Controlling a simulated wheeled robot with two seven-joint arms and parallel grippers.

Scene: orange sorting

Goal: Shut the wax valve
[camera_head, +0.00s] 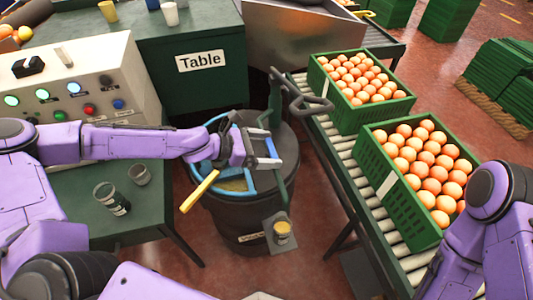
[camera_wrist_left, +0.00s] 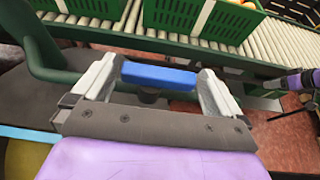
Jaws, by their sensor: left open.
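A dark barrel (camera_head: 240,215) with a blue rim stands at the centre, with a partly legible label on its front. A dark green pipe (camera_head: 284,187) runs down its right side to a small grey platform carrying a yellowish cup (camera_head: 282,230). My left gripper (camera_head: 270,154) is over the barrel's right side, beside the pipe. In the left wrist view, a blue valve handle (camera_wrist_left: 158,76) lies crosswise between the open fingers, with small gaps at its ends.
A roller conveyor (camera_head: 345,165) with two green crates of oranges (camera_head: 432,170) runs right of the barrel. A yellow handle (camera_head: 200,191) juts from the barrel's left.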

